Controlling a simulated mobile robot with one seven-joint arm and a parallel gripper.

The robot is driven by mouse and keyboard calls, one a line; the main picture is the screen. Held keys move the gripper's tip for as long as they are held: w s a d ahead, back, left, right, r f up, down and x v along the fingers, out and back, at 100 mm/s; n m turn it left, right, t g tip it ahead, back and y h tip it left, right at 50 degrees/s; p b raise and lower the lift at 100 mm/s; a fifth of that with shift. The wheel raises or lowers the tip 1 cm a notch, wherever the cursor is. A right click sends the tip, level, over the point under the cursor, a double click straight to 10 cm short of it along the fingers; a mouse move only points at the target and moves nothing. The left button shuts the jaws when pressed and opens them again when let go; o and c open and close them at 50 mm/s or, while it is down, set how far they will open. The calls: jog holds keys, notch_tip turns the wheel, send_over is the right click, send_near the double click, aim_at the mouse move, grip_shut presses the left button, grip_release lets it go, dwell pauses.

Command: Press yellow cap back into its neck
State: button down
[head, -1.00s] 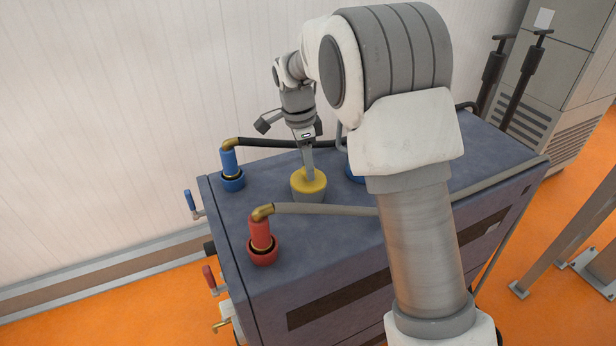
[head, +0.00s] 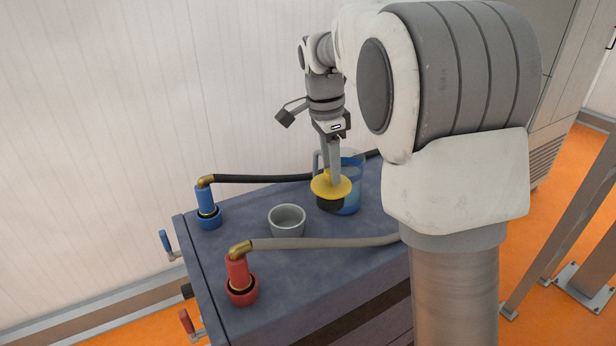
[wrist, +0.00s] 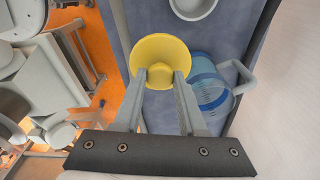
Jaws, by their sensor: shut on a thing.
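The yellow cap (head: 330,188), a wide disc with a dark plug underneath, is off its neck. My gripper (head: 335,178) points down and is shut on the cap's top. The cap hangs upright, right of the neck and in front of the jug. In the wrist view the fingers (wrist: 160,77) pinch a small knob on the cap (wrist: 160,50). The neck is a grey, open, empty round collar (head: 287,230) on the machine top. Its rim partly shows at the top of the wrist view (wrist: 193,17).
A clear jug with blue liquid (head: 351,198) stands close behind the cap. A blue fitting (head: 206,207) with a black hose and a red fitting (head: 239,277) with a grey hose (head: 320,242) flank the neck. My arm hides the machine's right side.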

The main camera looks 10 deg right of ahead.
jog(key=shift+s+d+r, duration=0.1)
jog(key=shift+d+r, duration=0.15)
jog(key=shift+d, duration=0.15)
jog(key=shift+r+p, duration=0.25)
jog(key=shift+p, duration=0.1)
jog(key=w+a+f+n+p, duration=0.3)
jog(key=a+f+n+p, duration=0.1)
jog(key=a, duration=0.6)
jog(key=shift+w+a+f+n+t+p, duration=0.25)
jog(key=shift+f+n+t, duration=0.2)
jog(key=shift+n, duration=0.55)
jog(key=shift+s+f, duration=0.1)
jog(key=shift+f, duration=0.3)
jog(key=shift+f+b, duration=1)
jog(key=shift+f, duration=0.25)
jog(key=shift+f+b, duration=0.55)
jog(key=shift+f, duration=0.3)
